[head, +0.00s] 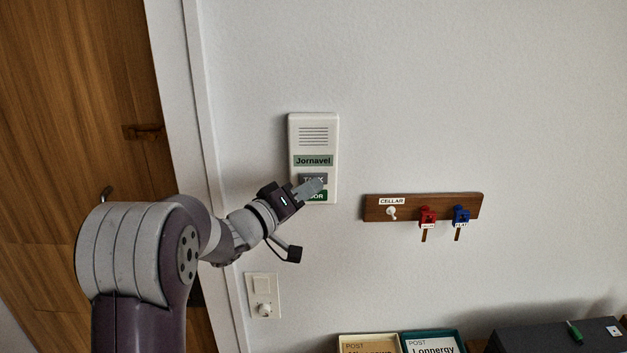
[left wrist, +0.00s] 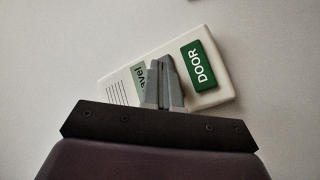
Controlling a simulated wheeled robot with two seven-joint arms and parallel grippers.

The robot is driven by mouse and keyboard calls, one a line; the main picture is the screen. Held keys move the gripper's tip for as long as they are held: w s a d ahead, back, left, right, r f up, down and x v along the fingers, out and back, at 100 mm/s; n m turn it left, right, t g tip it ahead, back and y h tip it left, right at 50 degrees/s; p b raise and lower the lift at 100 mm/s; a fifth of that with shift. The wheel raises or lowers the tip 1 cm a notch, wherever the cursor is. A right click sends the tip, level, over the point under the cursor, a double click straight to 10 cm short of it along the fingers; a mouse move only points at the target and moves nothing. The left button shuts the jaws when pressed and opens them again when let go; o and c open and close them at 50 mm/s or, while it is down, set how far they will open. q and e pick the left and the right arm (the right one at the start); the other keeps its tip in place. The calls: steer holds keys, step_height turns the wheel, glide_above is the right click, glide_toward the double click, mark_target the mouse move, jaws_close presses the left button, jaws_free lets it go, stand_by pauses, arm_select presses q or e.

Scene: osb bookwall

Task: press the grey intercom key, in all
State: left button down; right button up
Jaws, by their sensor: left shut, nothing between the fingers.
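The white intercom (head: 312,145) is on the wall, with a speaker grille and a "Jornavel" label at the top. Its grey key (head: 308,178), lettered "TALK", sits below the label and is partly covered by my fingers. The green "DOOR" key (head: 320,198) is under it and also shows in the left wrist view (left wrist: 198,66). My left gripper (head: 318,187) is shut and empty, its fingertips in front of the grey key's lower right. In the left wrist view the fingers (left wrist: 165,68) hide the grey key; I cannot tell whether they touch it. My right gripper is not in view.
A wooden key rack (head: 440,208) with a red and a blue key hangs to the right. A switch plate (head: 263,296) is below the intercom. A wooden door (head: 80,100) is at left. Post trays (head: 433,335) and a dark box (head: 555,338) stand at lower right.

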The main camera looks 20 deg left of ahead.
arm_select(q)
steer(key=shift+s+d, duration=0.15)
steer(key=shift+s, duration=0.4)
steer(key=shift+s, duration=0.1)
steer(key=s, duration=0.2)
steer(key=s+d, duration=0.1)
steer(key=s, duration=0.1)
steer(key=shift+s+d+b, duration=0.2)
steer(key=shift+s+b, duration=0.05)
steer(key=shift+b, duration=0.05)
stand_by(0.3)
